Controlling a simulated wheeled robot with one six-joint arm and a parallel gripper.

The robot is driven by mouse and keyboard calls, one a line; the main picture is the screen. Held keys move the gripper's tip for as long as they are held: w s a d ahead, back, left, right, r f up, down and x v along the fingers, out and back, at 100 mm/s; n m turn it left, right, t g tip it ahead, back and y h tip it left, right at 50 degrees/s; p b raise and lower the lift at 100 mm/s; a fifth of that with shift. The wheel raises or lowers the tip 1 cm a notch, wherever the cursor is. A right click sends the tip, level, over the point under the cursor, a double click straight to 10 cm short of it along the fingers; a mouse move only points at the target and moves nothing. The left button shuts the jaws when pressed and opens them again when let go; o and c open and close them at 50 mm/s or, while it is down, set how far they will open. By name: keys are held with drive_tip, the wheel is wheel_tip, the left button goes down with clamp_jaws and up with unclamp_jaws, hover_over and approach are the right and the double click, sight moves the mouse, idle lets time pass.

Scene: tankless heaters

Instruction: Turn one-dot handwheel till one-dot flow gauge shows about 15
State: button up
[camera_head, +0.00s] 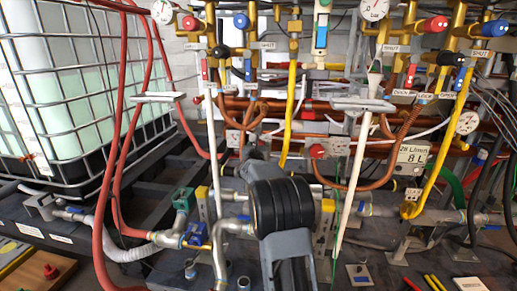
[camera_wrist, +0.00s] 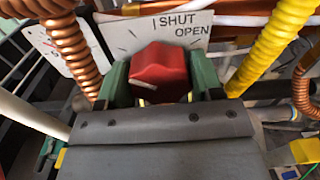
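In the wrist view a red handwheel (camera_wrist: 160,72) sits between the two green fingers of my gripper (camera_wrist: 163,88). The fingers stand close on both sides of it; whether they press on it is hard to see. No dots can be made out on the handwheel. A white dial (camera_wrist: 62,47) shows at the left, partly covered by a copper coil; its needle cannot be read. In the head view my arm hides the gripper's fingertips.
A copper coil (camera_wrist: 68,45) and a yellow hose (camera_wrist: 268,45) flank the handwheel closely. In the head view, a caged tank (camera_head: 75,90) stands left, red hoses (camera_head: 118,130) hang beside it, and dense pipes, valves and a gauge (camera_head: 467,123) fill the right.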

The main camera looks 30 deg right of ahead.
drive_tip(key=shift+c, duration=0.7)
